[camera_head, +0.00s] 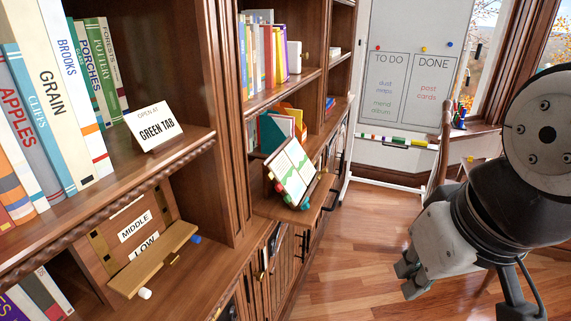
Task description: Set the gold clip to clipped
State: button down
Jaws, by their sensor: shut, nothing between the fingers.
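An open book (290,169) leans on the shelf at the centre, with small coloured tabs or knobs around its edges. My gripper (408,278) is at the lower right, over the floor, pointing down and left. It is shut and empty, well apart from the book and the shelves.
A bookcase fills the left, with a "GREEN TAB" card (156,125) and a wooden rack (152,262) labelled MIDDLE and LOW. A whiteboard (408,75) stands at the back. Open wooden floor (350,235) lies between the bookcase and my arm.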

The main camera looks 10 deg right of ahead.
aim_at(326, 170)
jog(key=i+j+z, duration=0.3)
jog(key=z, duration=0.15)
jog(key=i+j+z, duration=0.5)
jog(key=k+l, duration=0.1)
